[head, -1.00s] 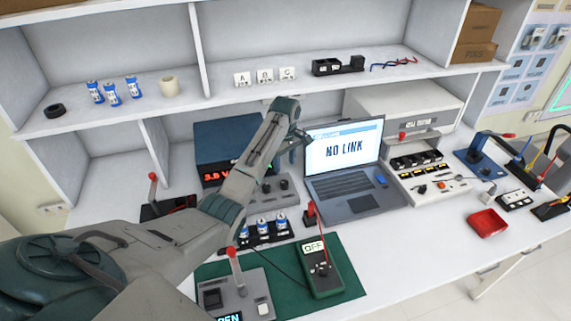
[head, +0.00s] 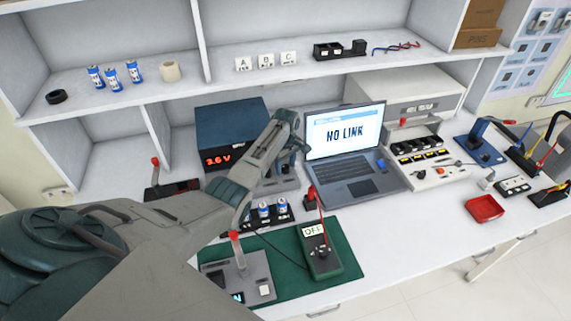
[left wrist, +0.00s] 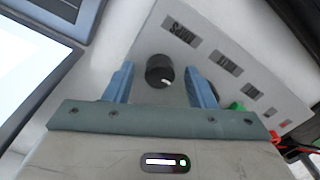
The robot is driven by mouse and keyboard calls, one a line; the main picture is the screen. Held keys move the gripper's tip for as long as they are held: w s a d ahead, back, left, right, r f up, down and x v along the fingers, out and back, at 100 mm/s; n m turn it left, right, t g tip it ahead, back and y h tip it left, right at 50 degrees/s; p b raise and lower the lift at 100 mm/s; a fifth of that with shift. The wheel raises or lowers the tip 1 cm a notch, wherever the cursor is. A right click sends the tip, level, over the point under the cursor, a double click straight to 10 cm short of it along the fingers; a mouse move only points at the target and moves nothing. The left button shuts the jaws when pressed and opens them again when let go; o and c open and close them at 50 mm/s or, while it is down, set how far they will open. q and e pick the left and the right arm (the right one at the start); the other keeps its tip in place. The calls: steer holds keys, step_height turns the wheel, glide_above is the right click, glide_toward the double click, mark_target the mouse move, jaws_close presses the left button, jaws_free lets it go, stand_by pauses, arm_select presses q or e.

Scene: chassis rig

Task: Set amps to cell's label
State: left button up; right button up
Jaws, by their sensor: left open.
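The blue power supply (head: 228,130) stands left of the laptop, with a red display (head: 217,160) that seems to read 3.6 V. My left gripper (head: 293,153) hangs over the grey control panel in front of it, partly hiding it. In the left wrist view my left gripper (left wrist: 163,82) is open, with a black round knob (left wrist: 159,71) between and beyond its fingertips. A label (left wrist: 179,33) above the knob seems to read AMPS. Blue-and-white cells (head: 114,78) stand on the shelf, and others (head: 264,210) sit in a black holder. Their writing is too small to read.
The laptop (head: 345,135) reads NO LINK and stands close right of my gripper. A green multimeter (head: 318,252) reading OFF lies on the green mat (head: 345,240). A red-handled lever device (head: 240,275) is in front of my arm. The right front worktop is mostly clear.

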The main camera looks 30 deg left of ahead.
arm_select(q)
steer(key=c, duration=1)
steer(key=shift+o, duration=0.2)
steer(key=shift+r+m, duration=0.1)
steer(key=shift+m, duration=0.2)
steer(key=m+p, duration=0.2)
steer(key=m, duration=0.1)
steer(key=m+p, duration=0.1)
steer(key=m, duration=0.4)
steer(key=m+p, duration=0.1)
steer(key=m, duration=0.8)
steer(key=shift+p, duration=0.4)
steer(key=shift+m, duration=0.3)
